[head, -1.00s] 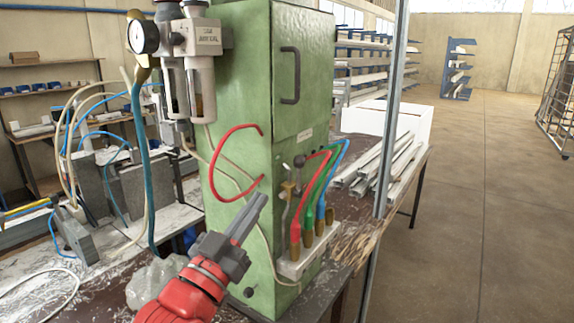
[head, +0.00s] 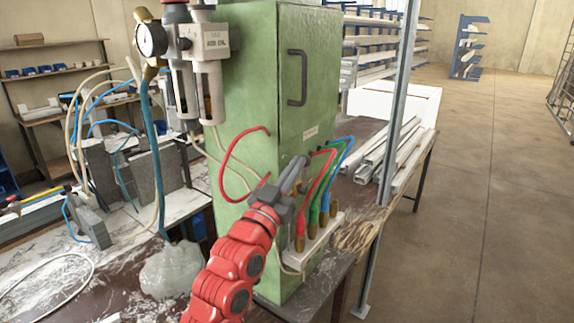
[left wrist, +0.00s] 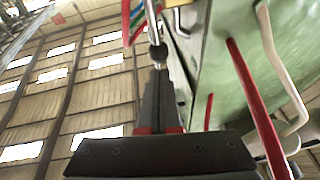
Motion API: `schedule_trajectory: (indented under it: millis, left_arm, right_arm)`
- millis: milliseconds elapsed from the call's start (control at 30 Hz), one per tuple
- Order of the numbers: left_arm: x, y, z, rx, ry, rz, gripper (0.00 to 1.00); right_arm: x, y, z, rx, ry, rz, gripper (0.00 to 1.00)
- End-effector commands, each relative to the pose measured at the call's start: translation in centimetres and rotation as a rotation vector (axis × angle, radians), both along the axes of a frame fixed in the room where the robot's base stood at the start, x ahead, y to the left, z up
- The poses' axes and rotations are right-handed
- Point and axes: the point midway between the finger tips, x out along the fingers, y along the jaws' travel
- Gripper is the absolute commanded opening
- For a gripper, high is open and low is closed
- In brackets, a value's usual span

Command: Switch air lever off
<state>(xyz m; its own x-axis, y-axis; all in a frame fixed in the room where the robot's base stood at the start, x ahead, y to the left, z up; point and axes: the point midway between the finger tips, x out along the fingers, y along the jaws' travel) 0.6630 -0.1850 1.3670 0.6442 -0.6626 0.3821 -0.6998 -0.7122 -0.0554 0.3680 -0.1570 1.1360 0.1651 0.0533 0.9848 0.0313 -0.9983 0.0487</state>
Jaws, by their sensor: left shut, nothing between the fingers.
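The air lever, a thin metal rod (left wrist: 151,18) with a black ball knob (left wrist: 158,53), shows in the left wrist view just beyond my fingertips. My left gripper (head: 297,166) is shut and empty, in front of the green cabinet (head: 252,105). Its closed fingers also show in the left wrist view (left wrist: 158,78), pointing at the knob. Whether they touch the knob I cannot tell. In the head view my gripper and arm hide most of the lever and its valve. My right gripper is in neither view.
Red, green and blue hoses (head: 331,180) run down to brass fittings on a white block (head: 318,243), close right of my gripper. A red hose loop (head: 232,150) sticks out left of it. The air filter unit (head: 209,75) hangs upper left. A grey post (head: 394,130) stands at right.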

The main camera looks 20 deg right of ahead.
Motion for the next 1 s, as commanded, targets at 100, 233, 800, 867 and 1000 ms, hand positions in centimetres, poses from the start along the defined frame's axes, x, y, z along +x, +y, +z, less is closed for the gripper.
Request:
schedule_trajectory:
  millis: [100,233,800,867,1000]
  left_arm:
    - [0.4,-0.3,-0.2,0.002,0.002,0.001,0.00]
    - [0.4,-0.3,-0.3,0.001,0.001,0.002,0.00]
    - [0.6,-0.6,-0.1,0.045,0.035,0.001,0.00]
    - [0.7,-0.7,-0.1,0.051,0.040,0.002,0.00]
    - [0.8,-0.8,0.0,0.067,0.053,0.002,0.00]
  right_arm:
    - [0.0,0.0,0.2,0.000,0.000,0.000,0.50]
    - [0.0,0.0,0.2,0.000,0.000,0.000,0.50]
    - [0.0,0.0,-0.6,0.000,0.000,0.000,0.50]
    - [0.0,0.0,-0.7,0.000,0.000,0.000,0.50]
    - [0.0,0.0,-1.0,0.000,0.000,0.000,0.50]
